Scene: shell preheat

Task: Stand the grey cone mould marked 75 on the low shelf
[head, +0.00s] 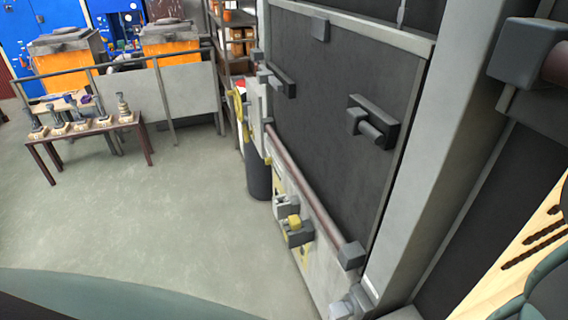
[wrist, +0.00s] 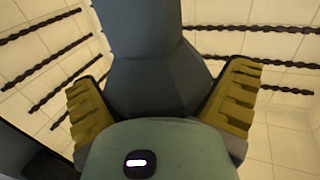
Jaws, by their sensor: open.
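My gripper (wrist: 163,98) shows in the wrist view, its two yellow ribbed fingers spread apart. A dark grey faceted shape (wrist: 148,65) runs down from the top between them; I cannot tell whether it is a mould or part of my own gripper. No mark 75 is readable. In the head view several small grey pieces on pale bases stand on a brown table (head: 40,165) at the left; the tall one at its right end (head: 124,107) is too small to identify. I cannot pick out the low shelf with certainty.
Cream tiled walls with dark coils (wrist: 275,63) surround my gripper; the same lining (head: 520,245) shows at the head view's right edge. A big dark panel with handles (head: 340,90) stands mid-right. A rack (head: 235,45) and orange bins (head: 172,50) are behind.

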